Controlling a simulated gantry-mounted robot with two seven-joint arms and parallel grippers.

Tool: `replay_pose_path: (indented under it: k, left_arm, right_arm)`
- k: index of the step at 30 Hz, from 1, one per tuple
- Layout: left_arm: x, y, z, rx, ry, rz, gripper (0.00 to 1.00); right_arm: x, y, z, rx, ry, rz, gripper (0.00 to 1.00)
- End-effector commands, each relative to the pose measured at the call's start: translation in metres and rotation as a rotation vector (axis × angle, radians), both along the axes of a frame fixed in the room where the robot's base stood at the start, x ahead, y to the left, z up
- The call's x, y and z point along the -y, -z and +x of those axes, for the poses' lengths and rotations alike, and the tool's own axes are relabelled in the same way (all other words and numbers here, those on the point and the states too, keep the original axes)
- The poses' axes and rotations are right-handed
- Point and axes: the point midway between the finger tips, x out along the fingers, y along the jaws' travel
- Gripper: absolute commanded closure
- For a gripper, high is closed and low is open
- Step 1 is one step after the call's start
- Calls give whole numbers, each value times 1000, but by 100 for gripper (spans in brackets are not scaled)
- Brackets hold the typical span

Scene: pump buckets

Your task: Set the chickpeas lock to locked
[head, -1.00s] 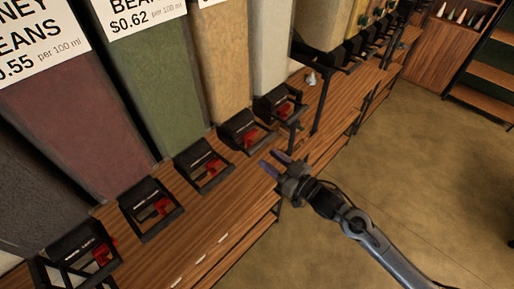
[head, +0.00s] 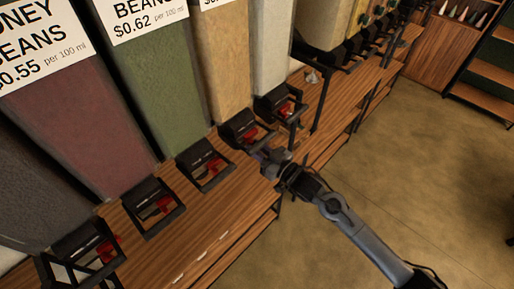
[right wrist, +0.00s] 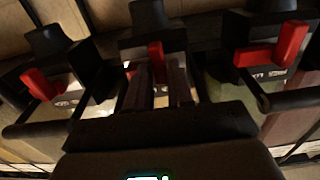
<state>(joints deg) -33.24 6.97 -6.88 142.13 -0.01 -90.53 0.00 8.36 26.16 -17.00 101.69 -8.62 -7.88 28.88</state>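No chickpeas label is readable. The tan bin (head: 221,55) has a black dispenser (head: 236,128) with a red lock lever (head: 250,135), and may be the chickpeas one. My right gripper (head: 266,155) is just in front of this dispenser. In the right wrist view its two fingers (right wrist: 161,88) are apart and point at the middle dispenser (right wrist: 150,18). That dispenser's upright red lever (right wrist: 155,52) shows just beyond the fingers, in line with the gap. I cannot tell whether they touch it. My left gripper is not in view.
Neighbouring dispensers (head: 205,165) and (head: 280,103) also have red levers and black frames, close on both sides. In the right wrist view, black bars flank the gripper. The wooden counter (head: 222,205) has a front edge; the floor (head: 400,170) beyond is open.

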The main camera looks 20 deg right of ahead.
Motion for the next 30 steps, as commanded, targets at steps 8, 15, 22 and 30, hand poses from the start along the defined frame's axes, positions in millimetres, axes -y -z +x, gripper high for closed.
replay_pose_path:
  k: [8,15,22,30]
  left_arm:
    - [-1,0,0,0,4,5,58]
    - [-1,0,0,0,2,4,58]
    - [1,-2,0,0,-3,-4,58]
    - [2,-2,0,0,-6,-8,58]
  right_arm:
    - [0,0,0,0,0,0,100]
    - [5,0,2,0,1,-1,100]
    - [25,0,12,0,2,-1,100]
    - [26,0,12,-1,5,0,74]
